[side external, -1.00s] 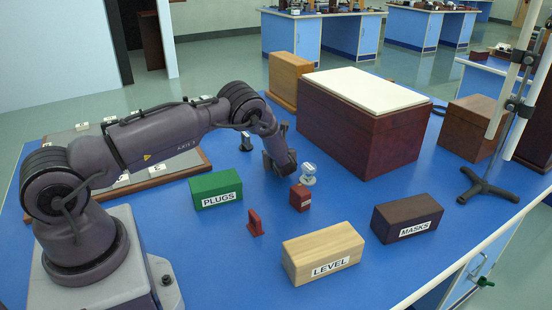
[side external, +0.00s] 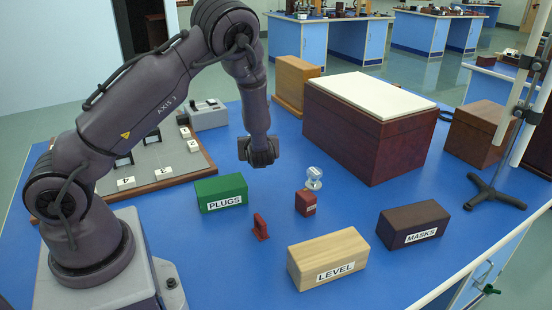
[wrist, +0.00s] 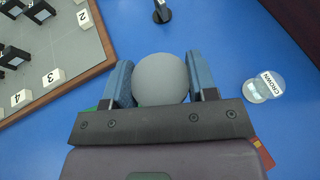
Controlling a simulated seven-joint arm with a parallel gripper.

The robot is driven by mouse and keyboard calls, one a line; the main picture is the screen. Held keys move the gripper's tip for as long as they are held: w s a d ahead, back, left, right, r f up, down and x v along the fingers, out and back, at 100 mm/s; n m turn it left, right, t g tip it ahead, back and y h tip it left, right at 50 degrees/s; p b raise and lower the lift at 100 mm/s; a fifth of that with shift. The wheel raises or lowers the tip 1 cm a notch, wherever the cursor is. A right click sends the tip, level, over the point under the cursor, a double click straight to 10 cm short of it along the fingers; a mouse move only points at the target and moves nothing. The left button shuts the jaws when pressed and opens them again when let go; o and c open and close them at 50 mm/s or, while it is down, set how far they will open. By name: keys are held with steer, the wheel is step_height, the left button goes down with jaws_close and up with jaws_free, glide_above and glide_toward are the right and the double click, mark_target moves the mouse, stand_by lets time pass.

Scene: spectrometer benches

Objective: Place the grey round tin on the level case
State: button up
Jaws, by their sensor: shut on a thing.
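The grey round tin (wrist: 161,78) sits between the two blue-padded fingers of my gripper (side external: 259,162) in the wrist view. My gripper is shut on it and holds it above the blue bench. In the side view the tin cannot be made out, hidden by the gripper. The level case (side external: 329,259) is a pale wooden block with a LEVEL label on its front. It stands at the front of the bench, lower right of my gripper, and its visible top is bare.
The green PLUGS case (side external: 221,193), dark MASKS case (side external: 412,225), small red block (side external: 306,203), red piece (side external: 260,227) and clear CROWN piece (side external: 313,178) stand around. A large dark red box (side external: 350,135) with a white top rises behind. A numbered board (wrist: 55,50) lies left.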

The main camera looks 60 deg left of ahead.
steer(key=w+d+m+t+h, duration=0.2)
steer(key=w+d+m+t, duration=0.15)
steer(key=d, duration=0.85)
steer(key=m+t+h, duration=0.3)
steer(key=m, duration=0.1)
glide_above(318, 253)
steer(key=shift+f, duration=0.6)
steer(key=shift+n, duration=0.25)
steer(key=shift+f, duration=2.2)
steer(key=o, duration=0.9)
steer(key=shift+f, duration=0.15)
